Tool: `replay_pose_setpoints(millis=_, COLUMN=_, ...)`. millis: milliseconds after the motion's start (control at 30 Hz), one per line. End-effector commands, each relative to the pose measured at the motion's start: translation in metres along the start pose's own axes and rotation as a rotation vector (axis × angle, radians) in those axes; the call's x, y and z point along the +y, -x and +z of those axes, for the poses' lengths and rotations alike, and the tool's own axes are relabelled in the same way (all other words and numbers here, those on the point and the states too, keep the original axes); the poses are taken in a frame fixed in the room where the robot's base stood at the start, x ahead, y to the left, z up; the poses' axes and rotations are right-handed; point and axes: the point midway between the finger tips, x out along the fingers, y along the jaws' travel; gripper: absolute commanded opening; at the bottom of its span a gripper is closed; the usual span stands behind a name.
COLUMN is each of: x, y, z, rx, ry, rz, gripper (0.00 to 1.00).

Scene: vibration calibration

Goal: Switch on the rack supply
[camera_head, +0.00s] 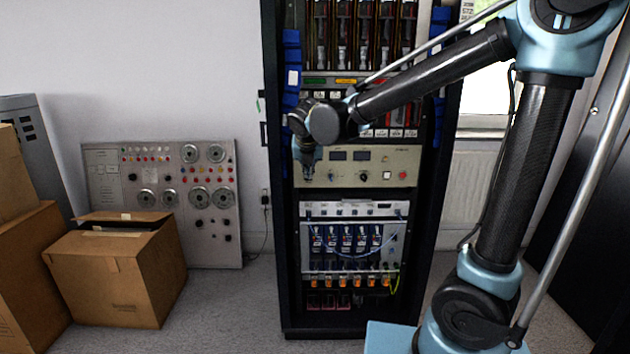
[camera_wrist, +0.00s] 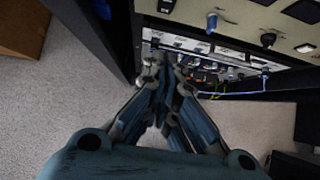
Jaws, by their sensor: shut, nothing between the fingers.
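The rack supply (camera_head: 345,167) is a beige panel across the middle of the dark rack, with two dark displays, knobs, a pale button and a red button at its right. In the wrist view its panel (camera_wrist: 240,18) fills the upper right, with a blue-capped knob (camera_wrist: 212,22), a black knob (camera_wrist: 268,40) and a small black rectangular part (camera_wrist: 166,5), possibly a switch. My gripper (camera_head: 307,178) is in front of the panel's left end and hides part of it. In the wrist view my gripper (camera_wrist: 168,62) is shut and empty, its fingertips below the panel; contact cannot be told.
Below the supply sits a silver unit (camera_head: 350,209) with blue modules and cables. Blue parts (camera_head: 291,75) line the rack's left post. Cardboard boxes (camera_head: 115,275) and a grey instrument panel (camera_head: 165,225) stand left. Floor is clear just left of the rack.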

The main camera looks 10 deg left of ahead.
Motion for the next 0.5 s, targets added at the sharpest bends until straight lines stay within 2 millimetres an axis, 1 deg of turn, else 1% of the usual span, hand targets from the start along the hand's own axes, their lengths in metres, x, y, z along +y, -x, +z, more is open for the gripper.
replay_pose_setpoints(millis=267, x=0.005, y=0.0, z=-0.001, rx=0.0, ry=0.005, rz=0.004, gripper=0.0)
replay_pose_setpoints(millis=367, x=0.006, y=-0.005, z=-0.001, rx=0.0, ry=0.006, rz=0.004, gripper=0.0)
replay_pose_setpoints(millis=500, x=0.007, y=-0.02, z=-0.001, rx=0.0, ry=0.007, rz=0.004, gripper=0.0)
